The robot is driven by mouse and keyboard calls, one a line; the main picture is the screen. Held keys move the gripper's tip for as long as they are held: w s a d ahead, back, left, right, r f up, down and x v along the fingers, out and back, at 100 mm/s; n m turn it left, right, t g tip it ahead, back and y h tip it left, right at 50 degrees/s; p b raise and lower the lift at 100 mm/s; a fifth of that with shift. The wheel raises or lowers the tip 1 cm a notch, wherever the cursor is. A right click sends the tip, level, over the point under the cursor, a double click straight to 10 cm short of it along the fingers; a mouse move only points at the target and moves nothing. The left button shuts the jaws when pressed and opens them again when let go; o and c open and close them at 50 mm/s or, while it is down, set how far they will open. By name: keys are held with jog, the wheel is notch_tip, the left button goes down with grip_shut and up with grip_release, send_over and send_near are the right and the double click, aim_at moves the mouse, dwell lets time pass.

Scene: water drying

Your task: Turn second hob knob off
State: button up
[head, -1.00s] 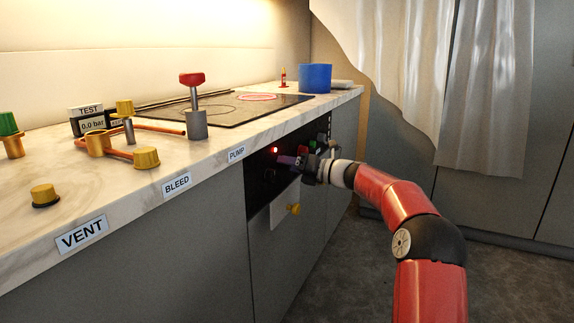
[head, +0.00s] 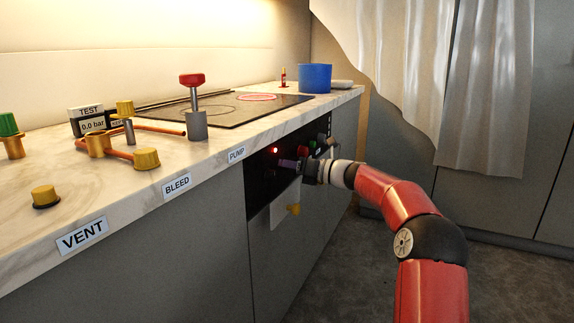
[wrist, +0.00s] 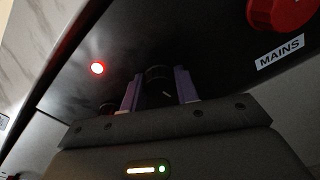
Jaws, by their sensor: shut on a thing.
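In the wrist view, a black hob knob (wrist: 158,82) on the dark control panel (wrist: 205,50) sits between the two purple fingers of my gripper (wrist: 158,92). The fingers are shut on its sides. A small pale mark shows on the knob. Another dark knob (wrist: 107,108) shows partly, left of the left finger. In the head view, my gripper (head: 289,163) reaches the panel from the right and its hand hides the held knob. A dark knob (head: 270,173) sits nearer on the panel. A red lamp (head: 275,150) is lit; it also shows in the wrist view (wrist: 97,67).
A red knob (wrist: 280,10) labelled MAINS is right of my gripper. The hob (head: 235,108) above has one ring glowing red. A blue pot (head: 315,78) stands behind it. The floor at right is clear.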

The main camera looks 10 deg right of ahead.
jog(key=n, duration=0.3)
jog(key=shift+n+b, duration=0.3)
jog(key=shift+n, duration=0.1)
jog(key=n+b, duration=0.1)
jog(key=n, duration=0.3)
jog(key=shift+f+n+b, duration=0.1)
jog(key=shift+n+b, duration=0.2)
jog(key=shift+b, duration=0.05)
jog(key=n+b, duration=0.2)
jog(key=n, duration=0.2)
jog(key=n+b, duration=0.3)
jog(key=n, duration=0.2)
jog(key=n+b, duration=0.3)
jog(key=n, duration=0.1)
jog(key=shift+a+f+n, duration=0.1)
jog(key=shift+n, duration=0.2)
jog(key=n+b, duration=0.1)
jog(key=n, duration=0.2)
jog(key=shift+n+b, duration=0.3)
jog(key=shift+b, duration=0.05)
jog(key=n+b, duration=0.1)
jog(key=n, duration=0.6)
jog(key=shift+n, duration=0.6)
